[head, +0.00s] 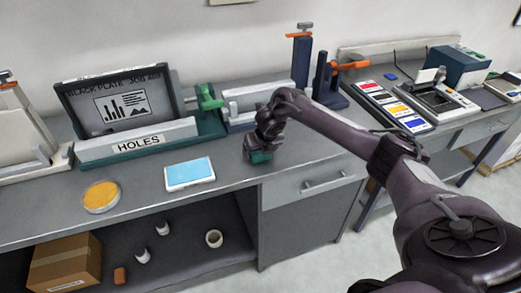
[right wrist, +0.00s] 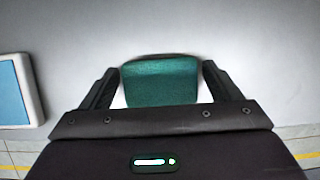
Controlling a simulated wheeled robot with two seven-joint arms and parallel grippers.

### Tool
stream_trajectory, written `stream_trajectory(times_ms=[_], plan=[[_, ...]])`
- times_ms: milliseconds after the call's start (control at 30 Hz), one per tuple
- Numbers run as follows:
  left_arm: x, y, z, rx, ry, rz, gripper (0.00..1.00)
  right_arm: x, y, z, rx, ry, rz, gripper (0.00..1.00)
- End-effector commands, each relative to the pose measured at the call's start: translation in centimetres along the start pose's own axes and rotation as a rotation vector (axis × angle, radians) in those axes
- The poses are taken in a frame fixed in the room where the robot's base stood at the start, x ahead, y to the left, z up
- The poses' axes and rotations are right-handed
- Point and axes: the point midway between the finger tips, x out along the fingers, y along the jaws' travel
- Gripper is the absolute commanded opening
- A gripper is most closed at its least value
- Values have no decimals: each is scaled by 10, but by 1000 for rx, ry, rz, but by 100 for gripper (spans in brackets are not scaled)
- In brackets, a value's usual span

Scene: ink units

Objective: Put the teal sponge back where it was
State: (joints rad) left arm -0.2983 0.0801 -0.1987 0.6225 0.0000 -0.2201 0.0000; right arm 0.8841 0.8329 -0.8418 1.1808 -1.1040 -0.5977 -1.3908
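The teal sponge (head: 259,156) is at the front part of the grey counter, partly hidden under my right gripper (head: 256,152). In the right wrist view the sponge (right wrist: 161,82) sits between the two dark fingers of the right gripper (right wrist: 161,72). My left gripper is not in view.
A light blue pad in a white tray (head: 190,186) lies left of the sponge, with a round orange dish (head: 101,197) farther left. Behind stand the HOLES rack (head: 138,143) and a green clamp (head: 208,97). Bare counter (head: 230,180) lies between the tray and my gripper.

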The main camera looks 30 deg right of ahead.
Motion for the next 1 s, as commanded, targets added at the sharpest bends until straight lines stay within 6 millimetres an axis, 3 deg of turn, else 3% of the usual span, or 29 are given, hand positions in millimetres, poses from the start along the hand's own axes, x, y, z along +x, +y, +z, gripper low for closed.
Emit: stream_trajectory(times_ms=[433,867,1000], plan=[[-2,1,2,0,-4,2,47,-9,0,2,1,-2,1,89],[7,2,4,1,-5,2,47,-96,-1,2,-1,-5,-1,89],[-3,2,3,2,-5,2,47,-117,-1,3,-1,-3,-2,89]])
